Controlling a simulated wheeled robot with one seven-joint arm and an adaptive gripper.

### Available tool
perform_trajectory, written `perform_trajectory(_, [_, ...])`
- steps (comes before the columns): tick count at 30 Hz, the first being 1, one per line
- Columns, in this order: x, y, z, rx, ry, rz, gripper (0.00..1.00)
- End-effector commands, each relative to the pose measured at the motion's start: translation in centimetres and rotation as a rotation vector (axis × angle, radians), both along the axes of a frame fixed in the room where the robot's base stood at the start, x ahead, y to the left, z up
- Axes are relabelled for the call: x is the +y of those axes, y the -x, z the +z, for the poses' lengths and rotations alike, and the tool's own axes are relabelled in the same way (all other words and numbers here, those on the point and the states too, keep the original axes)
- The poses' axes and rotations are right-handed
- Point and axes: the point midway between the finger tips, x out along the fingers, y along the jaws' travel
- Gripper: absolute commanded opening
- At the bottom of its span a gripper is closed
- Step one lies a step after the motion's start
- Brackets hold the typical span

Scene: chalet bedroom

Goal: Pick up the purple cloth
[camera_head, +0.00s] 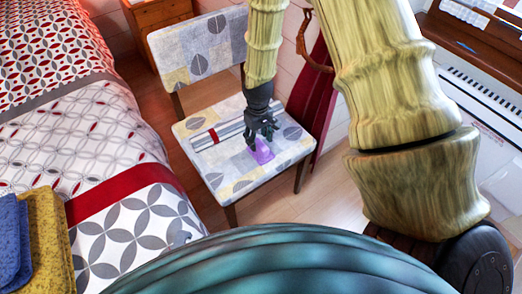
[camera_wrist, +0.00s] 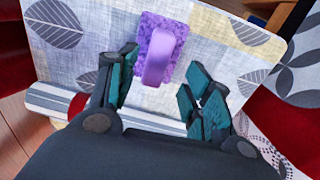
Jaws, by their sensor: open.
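The purple cloth (camera_head: 262,152) lies on the patterned seat of the chair (camera_head: 240,178), toward its right front part. In the wrist view the purple cloth (camera_wrist: 147,60) looks like a small textured piece with a smoother raised fold on top. My gripper (camera_head: 259,143) is over the seat, right by the cloth, and partly hides it in the head view. In the wrist view my gripper (camera_wrist: 160,85) has its teal fingers spread apart, with the cloth beyond and between the fingertips. I see no finger closed on it.
A striped rolled item with a red band (camera_head: 213,134) lies on the seat just left of my gripper. The chair's backrest (camera_head: 200,47) rises behind. A bed (camera_head: 100,140) with folded blue and yellow cloths (camera_head: 45,235) stands at left. Bare floor shows right of the chair.

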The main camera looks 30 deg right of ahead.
Motion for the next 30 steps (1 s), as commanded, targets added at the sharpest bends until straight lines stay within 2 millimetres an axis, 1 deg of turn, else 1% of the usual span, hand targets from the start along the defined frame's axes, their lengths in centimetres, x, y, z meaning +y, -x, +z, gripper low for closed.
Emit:
perform_trajectory(6, [-0.7, 0.4, -2.9, 0.003, 0.000, 0.000, 0.50])
perform_trajectory(9, [-0.6, 0.4, -4.0, 0.003, 0.000, 0.000, 0.50])
perform_trajectory(12, [-0.6, 0.3, -4.6, 0.001, 0.000, 0.000, 0.50])
perform_trajectory(18, [-0.6, 0.3, -4.6, 0.000, 0.000, 0.000, 0.50])
perform_trajectory(19, [-0.6, 0.3, -4.6, 0.000, 0.000, 0.000, 0.48])
perform_trajectory(23, [-0.6, 0.3, -4.6, 0.000, 0.000, 0.000, 0.24])
perform_trajectory(24, [-0.6, 0.3, -4.6, 0.000, 0.000, 0.000, 0.17])
perform_trajectory(27, [-0.6, 0.3, -4.6, 0.001, 0.000, 0.000, 0.01])
perform_trajectory(30, [-0.6, 0.3, -4.6, 0.001, 0.000, 0.000, 0.00])
